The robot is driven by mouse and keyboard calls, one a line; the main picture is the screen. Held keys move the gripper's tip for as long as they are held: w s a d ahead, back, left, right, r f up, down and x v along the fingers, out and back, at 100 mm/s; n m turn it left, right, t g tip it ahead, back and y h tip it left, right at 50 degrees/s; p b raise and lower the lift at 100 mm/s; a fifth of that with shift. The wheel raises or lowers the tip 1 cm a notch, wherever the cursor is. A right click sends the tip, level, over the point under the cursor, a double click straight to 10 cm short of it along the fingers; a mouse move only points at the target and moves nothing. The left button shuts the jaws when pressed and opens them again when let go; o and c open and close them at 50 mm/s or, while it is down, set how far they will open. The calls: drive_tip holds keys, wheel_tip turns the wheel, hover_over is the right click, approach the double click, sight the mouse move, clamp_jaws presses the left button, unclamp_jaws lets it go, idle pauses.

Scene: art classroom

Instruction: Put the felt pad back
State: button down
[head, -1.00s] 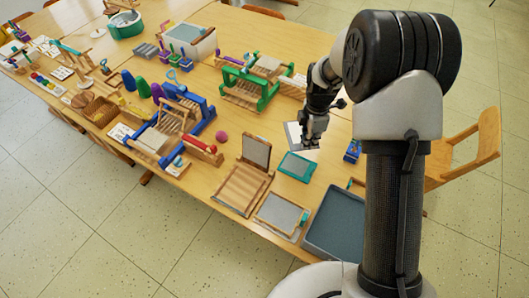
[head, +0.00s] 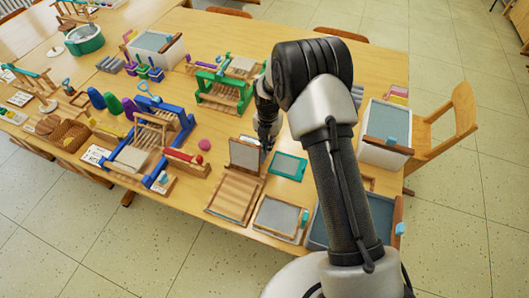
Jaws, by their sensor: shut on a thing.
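My gripper (head: 266,142) points down over the table, close to the right edge of an upright grey panel (head: 246,154). The panel stands at the back of a slatted wooden frame (head: 235,195). The gripper is shut on a thin flat grey piece, which looks like the felt pad. The pad is mostly hidden now by the gripper and the panel. I cannot tell whether the pad touches the panel or the table.
A teal-framed screen (head: 289,166) lies right of the gripper. A wood-framed grey screen (head: 277,217) lies in front. A white bin (head: 385,153) stands right. A pink ball (head: 204,145), blue loom (head: 156,128) and green loom (head: 222,92) stand left and behind.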

drive_tip(key=shift+f+b, duration=0.5)
drive_tip(key=shift+f, duration=1.6)
drive_tip(key=shift+f, duration=0.1)
drive_tip(key=c, duration=1.8)
unclamp_jaws()
wheel_tip(320, 180, up, 12)
drive_tip(key=p, duration=0.3)
drive_tip(key=shift+r+p, duration=0.25)
drive_tip(key=shift+p, duration=0.05)
